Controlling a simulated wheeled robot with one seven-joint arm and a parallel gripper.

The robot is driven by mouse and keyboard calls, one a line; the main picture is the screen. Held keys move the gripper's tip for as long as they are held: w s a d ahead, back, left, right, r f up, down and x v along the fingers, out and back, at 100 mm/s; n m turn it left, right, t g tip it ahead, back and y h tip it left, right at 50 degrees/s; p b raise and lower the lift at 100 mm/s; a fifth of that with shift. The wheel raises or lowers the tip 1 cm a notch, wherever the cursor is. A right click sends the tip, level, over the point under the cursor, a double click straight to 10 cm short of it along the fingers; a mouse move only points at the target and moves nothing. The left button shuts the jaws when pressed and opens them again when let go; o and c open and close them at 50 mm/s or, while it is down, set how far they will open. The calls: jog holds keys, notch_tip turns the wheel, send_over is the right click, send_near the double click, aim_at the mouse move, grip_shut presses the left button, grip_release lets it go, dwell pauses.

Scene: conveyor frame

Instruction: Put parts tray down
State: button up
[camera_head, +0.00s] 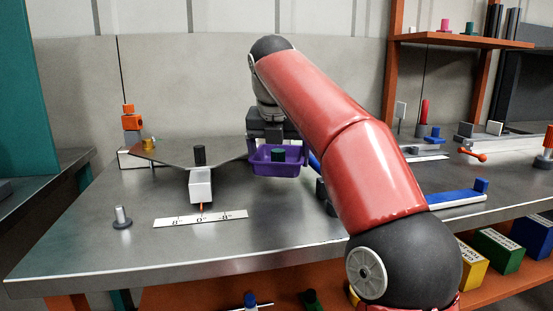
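The purple parts tray (280,168) is at the middle of the view, over the metal table. A dark green cylinder (278,154) is in it. My gripper (272,132) is directly behind and above the tray, at the end of my red arm. The gripper's fingers are largely hidden, so I cannot see whether they grip the tray's rim. I also cannot tell whether the tray rests on the table or hangs just above it.
Left of the tray stands a grey tilted plate (180,152) with a white block (201,186) in front. A white scale strip (201,218) and a small metal peg (122,217) lie nearer. A blue-and-white bar (455,198) lies right of my arm. The front middle of the table (280,225) is clear.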

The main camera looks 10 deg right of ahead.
jog(key=shift+f+b, duration=0.35)
jog(key=shift+f, duration=0.2)
jog(key=o, duration=0.7)
jog(key=shift+o, duration=0.2)
jog(key=p+v, duration=0.6)
jog(key=v, duration=0.7)
jog(key=shift+w+r+p, duration=0.15)
jog(key=shift+p, duration=0.2)
